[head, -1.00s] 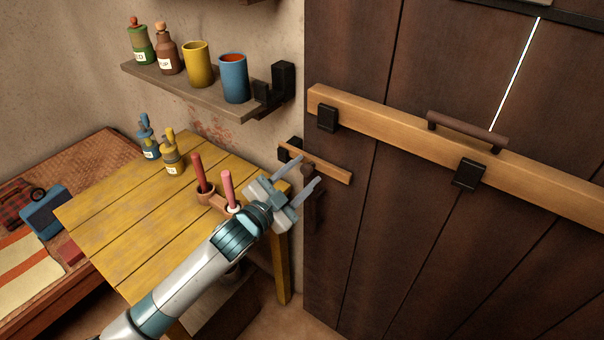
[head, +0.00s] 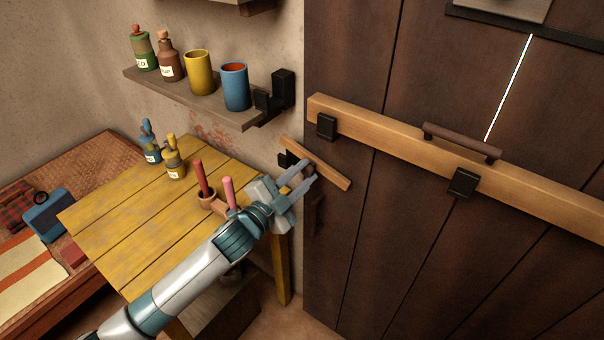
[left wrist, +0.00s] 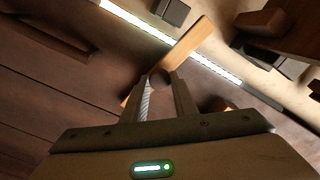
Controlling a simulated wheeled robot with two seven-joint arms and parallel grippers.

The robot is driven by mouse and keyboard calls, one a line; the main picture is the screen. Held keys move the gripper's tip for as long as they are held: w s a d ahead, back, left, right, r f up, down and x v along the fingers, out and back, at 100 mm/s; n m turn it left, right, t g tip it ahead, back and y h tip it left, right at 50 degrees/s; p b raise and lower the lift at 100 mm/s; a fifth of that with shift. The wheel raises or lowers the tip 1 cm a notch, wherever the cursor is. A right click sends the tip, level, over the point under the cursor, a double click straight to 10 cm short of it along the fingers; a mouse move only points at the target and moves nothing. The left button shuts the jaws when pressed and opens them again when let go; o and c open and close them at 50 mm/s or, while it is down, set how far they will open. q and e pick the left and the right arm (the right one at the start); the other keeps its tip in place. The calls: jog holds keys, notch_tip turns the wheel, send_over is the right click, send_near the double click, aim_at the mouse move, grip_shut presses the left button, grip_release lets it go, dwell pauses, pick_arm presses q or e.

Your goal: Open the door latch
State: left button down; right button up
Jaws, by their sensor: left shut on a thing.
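The door latch (head: 328,170) is a short, light wooden bar at the left edge of the dark plank door (head: 420,260). It is tilted, with its left end higher than its right. Its left end is above a small black catch (head: 284,160) beside the door. My left gripper (head: 308,172) is at the bar's lower side. In the left wrist view, the latch (left wrist: 190,42) runs diagonally behind my fingers (left wrist: 160,82), which are shut on a small round dark part of it. The fingers partly hide the bar. My right gripper is not in view.
A long wooden crossbar (head: 390,138) with a brown handle (head: 462,141) spans the door in black brackets. A yellow table (head: 120,215) with bottles and a pestle holder stands left, under my arm. A shelf (head: 195,98) with cups and bottles is above it.

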pick_arm(q)
jog(key=m, duration=0.1)
jog(key=r+p, duration=0.1)
jog(key=r+m+p, duration=0.1)
jog(key=shift+s+d+m, duration=0.25)
jog(key=shift+d+m, duration=0.05)
jog(key=shift+d+r+m, duration=0.1)
jog(key=shift+r+m, duration=0.05)
jog(key=shift+m, duration=0.15)
jog(key=shift+s, duration=0.1)
jog(key=c, duration=1.4)
grip_release()
jog(key=shift+d, duration=0.1)
